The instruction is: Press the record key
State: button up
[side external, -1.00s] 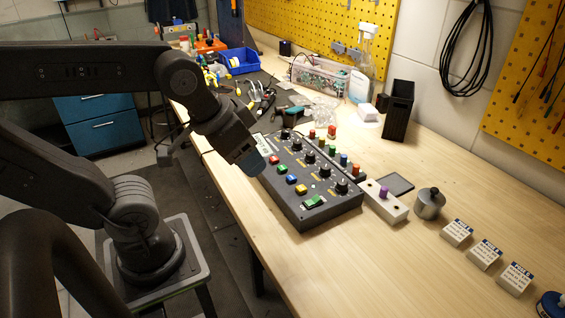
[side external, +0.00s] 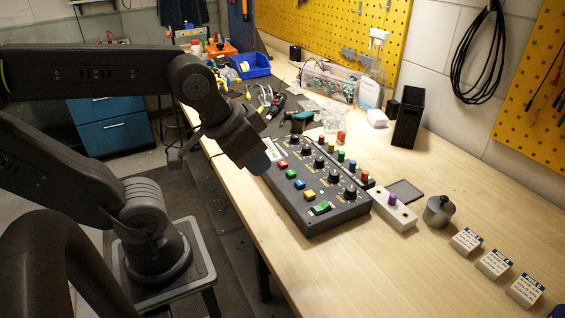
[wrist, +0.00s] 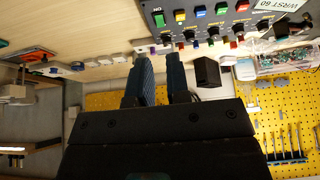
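A dark control box (side external: 322,218) lies on the bench with a row of coloured keys. In the side view, a red key (side external: 283,164) is nearest its display, followed by green, blue and yellow keys, then a larger green switch (side external: 321,208). No label reading record is legible, so which key that is cannot be told. My gripper (side external: 259,163) hangs with blue tips just left of the box's display end, apparently above the panel. In the wrist view, its two fingers (wrist: 160,82) are apart with a narrow empty gap. The red key (wrist: 242,5) shows at the top right there.
Black knobs (side external: 350,193) stand beside the key row. A white block with a purple knob (side external: 392,198), a metal pot (side external: 439,211) and white labelled blocks (side external: 495,264) sit to the right. The bench front is clear.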

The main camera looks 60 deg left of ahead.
grip_shut()
dwell(1.2)
jog(key=n+h, duration=0.7)
jog(key=n, duration=0.9)
send_over(281, 164)
notch_tip(281, 164, down, 4)
jog(key=shift+w+a+r, duration=0.1)
jog(key=shift+r, duration=0.15)
jog(key=shift+f, duration=4.4)
jog(key=shift+f, duration=0.1)
jog(key=shift+f, duration=0.3)
